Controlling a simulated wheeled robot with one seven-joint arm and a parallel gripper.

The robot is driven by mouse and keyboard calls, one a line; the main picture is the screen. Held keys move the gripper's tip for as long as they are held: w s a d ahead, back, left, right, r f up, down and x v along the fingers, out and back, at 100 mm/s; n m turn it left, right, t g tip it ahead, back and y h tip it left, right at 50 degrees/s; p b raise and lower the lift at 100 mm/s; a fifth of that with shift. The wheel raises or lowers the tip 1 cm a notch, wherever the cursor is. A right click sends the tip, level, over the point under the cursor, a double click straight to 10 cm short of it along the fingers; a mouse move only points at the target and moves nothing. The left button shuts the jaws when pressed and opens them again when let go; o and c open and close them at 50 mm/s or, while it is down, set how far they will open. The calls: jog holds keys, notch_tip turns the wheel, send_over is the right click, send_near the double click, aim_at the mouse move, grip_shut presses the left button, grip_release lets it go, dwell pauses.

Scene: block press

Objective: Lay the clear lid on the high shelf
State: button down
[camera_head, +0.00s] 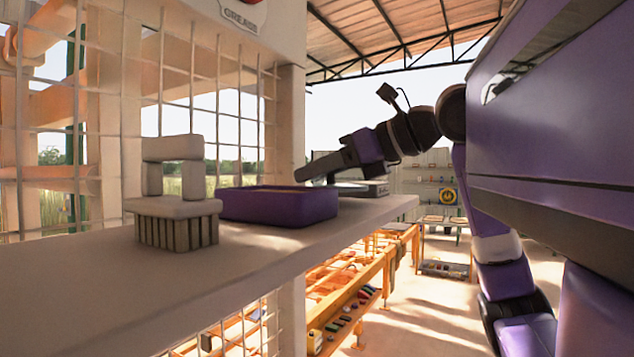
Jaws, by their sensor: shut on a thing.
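My gripper (316,174) reaches in from the right, low over the far end of the high shelf (150,285), just behind the purple tray. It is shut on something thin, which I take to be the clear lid. The lid is hard to make out. A pale, glassy strip (348,185) below the fingers may be part of it. The tray's far rim hides the area under the fingertips, so I cannot tell whether the lid touches the shelf.
The purple tray (280,208) stands mid-shelf. Left of it, pale blocks (173,148) form a stack on a ribbed base (176,232). A flat grey item (372,189) lies by the shelf's far end. A wire grid (215,110) backs the shelf. The near shelf surface is clear.

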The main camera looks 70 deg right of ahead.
jog(key=shift+f, duration=1.05)
jog(key=c, duration=1)
grip_release()
jog(key=b+v, duration=0.2)
jog(key=v, duration=1)
jog(key=shift+b, duration=0.3)
